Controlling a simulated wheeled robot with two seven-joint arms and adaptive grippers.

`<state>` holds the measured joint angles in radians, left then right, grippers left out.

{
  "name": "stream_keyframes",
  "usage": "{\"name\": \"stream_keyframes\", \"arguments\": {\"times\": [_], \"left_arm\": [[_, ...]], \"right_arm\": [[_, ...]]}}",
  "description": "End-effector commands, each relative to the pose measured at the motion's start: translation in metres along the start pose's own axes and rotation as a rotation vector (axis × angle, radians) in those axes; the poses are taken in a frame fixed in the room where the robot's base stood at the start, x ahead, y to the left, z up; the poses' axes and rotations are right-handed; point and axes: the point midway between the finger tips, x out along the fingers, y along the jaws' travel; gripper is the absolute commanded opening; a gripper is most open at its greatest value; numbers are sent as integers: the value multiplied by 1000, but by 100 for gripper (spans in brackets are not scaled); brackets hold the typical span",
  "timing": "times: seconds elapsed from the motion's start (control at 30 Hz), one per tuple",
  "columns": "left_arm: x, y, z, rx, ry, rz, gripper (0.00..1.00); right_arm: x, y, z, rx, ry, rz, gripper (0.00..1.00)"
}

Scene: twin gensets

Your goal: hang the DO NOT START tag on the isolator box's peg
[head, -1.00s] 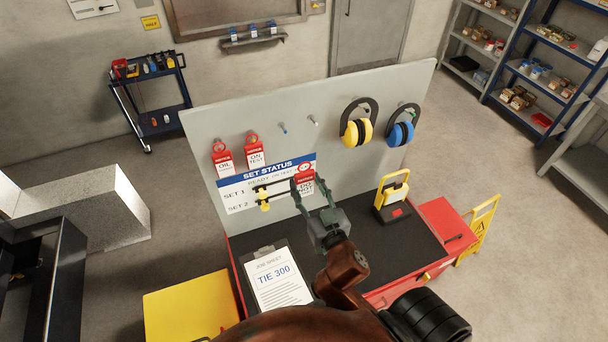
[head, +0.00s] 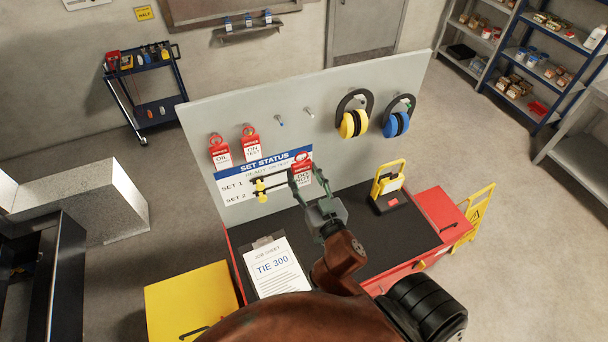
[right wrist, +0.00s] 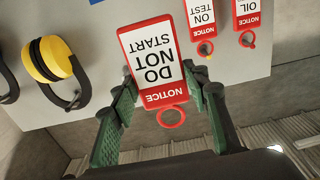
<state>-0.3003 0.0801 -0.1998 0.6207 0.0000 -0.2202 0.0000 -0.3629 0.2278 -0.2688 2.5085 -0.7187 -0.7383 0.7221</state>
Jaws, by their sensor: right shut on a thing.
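My right gripper (head: 306,180) is shut on the red and white DO NOT START tag (head: 301,169), in front of the grey peg board. In the right wrist view the tag (right wrist: 152,62) sits between the two green fingers (right wrist: 165,115), its lettering upside down. Its red ring (right wrist: 172,116) is free and empty on the near side, toward the wrist. The head view shows the tag small and partly covered by a finger. My left gripper is not in view. I cannot make out the isolator box or its peg for certain.
The peg board (head: 225,115) holds OIL (head: 221,154) and ON TEST (head: 251,146) tags, bare pegs, yellow ear defenders (head: 353,122) and blue ones (head: 396,124). Below are a clipboard (head: 274,270) and a yellow lamp (head: 388,185) on the black bench top (head: 405,228).

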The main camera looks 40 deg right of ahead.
Motion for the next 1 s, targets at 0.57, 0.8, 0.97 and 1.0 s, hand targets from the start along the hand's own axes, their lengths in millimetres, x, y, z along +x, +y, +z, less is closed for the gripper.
{"name": "stream_keyframes", "arguments": {"times": [0.57, 0.8, 0.97, 1.0], "left_arm": [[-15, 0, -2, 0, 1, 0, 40], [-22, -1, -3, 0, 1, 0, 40], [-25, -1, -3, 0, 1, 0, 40], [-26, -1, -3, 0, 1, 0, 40]], "right_arm": [[-17, 1, -3, 1, -2, 1, 22], [-29, 0, -3, 0, -2, 1, 22], [-36, 1, -2, 1, -2, 2, 22], [-38, 1, -2, 2, -2, 2, 22]]}}
